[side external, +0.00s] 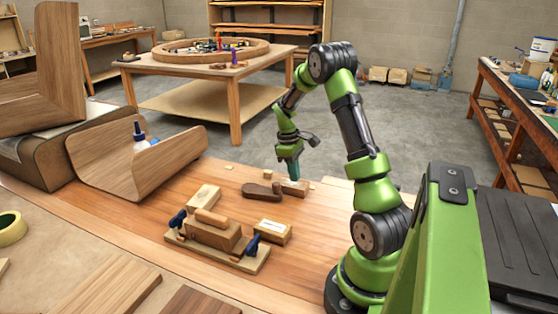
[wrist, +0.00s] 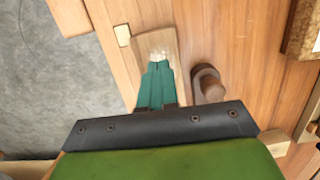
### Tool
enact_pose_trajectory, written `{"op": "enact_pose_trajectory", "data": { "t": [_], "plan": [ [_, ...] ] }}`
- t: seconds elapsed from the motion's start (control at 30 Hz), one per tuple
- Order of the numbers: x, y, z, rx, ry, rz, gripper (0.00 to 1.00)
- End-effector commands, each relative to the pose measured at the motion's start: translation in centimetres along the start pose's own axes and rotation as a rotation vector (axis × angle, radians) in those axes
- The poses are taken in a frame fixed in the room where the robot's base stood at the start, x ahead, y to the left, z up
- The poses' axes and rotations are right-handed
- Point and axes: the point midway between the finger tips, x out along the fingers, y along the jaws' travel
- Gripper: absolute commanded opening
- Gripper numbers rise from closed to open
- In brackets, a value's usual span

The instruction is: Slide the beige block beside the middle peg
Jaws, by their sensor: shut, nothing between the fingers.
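My gripper (side external: 290,180) is shut, with teal fingers pointing down at a light wooden block (side external: 299,188) on the bench. In the wrist view the closed fingertips (wrist: 159,66) overlap this block (wrist: 151,42), beside a pale patch on its top; I cannot tell whether they touch it. I cannot tell which piece is the task's beige block. A dark brown piece with an upright round peg (wrist: 211,88) lies to the right; no middle peg is clearly identifiable.
The dark brown piece (side external: 262,190) lies left of my gripper in the side view. A clamped wooden fixture (side external: 212,233) and loose wood blocks (side external: 204,197) stand nearer the camera. A bent wood shell (side external: 130,170) stands at left. The bench edge and grey floor (wrist: 45,80) are close.

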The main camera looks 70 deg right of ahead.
Motion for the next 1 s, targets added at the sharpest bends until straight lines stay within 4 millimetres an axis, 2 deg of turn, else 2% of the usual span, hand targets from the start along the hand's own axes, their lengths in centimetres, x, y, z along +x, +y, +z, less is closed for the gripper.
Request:
{"op": "enact_pose_trajectory", "data": {
  "t": [0.07,0.3,0.67,0.77,1.0],
  "plan": [
    [0.1,0.0,1.1,0.001,0.001,0.0,0.0],
    [1.8,0.0,0.7,-0.002,-0.001,0.0,0.0],
    [2.0,-0.1,0.4,-0.003,-0.002,-0.002,0.0],
    [1.8,-0.1,-1.1,-0.006,-0.001,-0.002,0.0],
    [0.8,-0.2,-7.0,-0.011,0.004,0.001,0.0]
  ]
}}
